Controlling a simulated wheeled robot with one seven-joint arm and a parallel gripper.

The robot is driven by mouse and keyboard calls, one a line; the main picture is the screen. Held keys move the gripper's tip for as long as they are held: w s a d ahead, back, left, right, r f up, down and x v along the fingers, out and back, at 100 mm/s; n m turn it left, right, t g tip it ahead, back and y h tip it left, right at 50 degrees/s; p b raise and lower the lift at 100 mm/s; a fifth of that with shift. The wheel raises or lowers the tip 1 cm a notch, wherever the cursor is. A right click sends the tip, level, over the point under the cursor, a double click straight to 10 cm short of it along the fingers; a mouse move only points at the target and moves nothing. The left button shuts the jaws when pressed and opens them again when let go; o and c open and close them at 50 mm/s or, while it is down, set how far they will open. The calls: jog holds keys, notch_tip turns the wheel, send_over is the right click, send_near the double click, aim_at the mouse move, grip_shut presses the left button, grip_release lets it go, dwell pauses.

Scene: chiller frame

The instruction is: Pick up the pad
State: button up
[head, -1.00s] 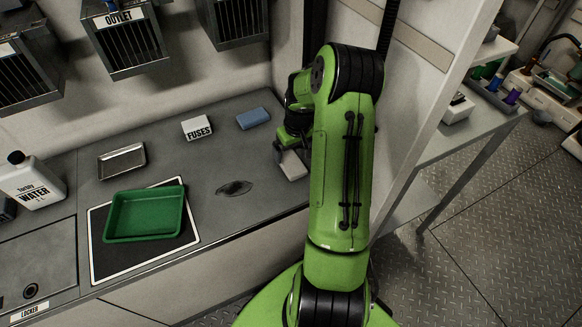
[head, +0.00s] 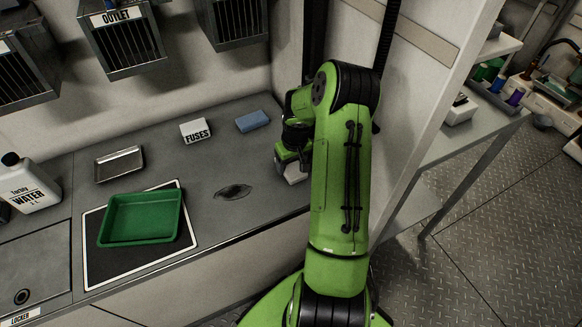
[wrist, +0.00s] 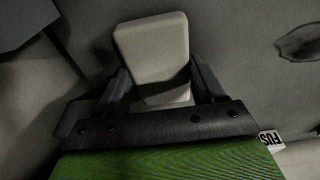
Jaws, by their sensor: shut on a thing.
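The pad is a pale grey-white block with rounded corners. In the wrist view the pad (wrist: 152,48) sits between the two dark fingers of my gripper (wrist: 160,82), which is shut on it. In the head view only a small part of the pad (head: 294,176) shows below my green gripper (head: 288,160), at the right end of the counter. My arm hides the rest. I cannot tell whether the pad touches the counter.
A blue sponge-like block (head: 252,121) and a white FUSES box (head: 195,131) lie at the back. A green tray (head: 140,241) stands on a black mat (head: 105,274), with a metal tray (head: 119,164) behind it. A white wall panel (head: 423,100) stands right of my arm.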

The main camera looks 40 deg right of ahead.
aim_at(292, 166)
notch_tip(292, 166, up, 10)
jog(key=p, duration=0.3)
jog(key=shift+p, duration=0.3)
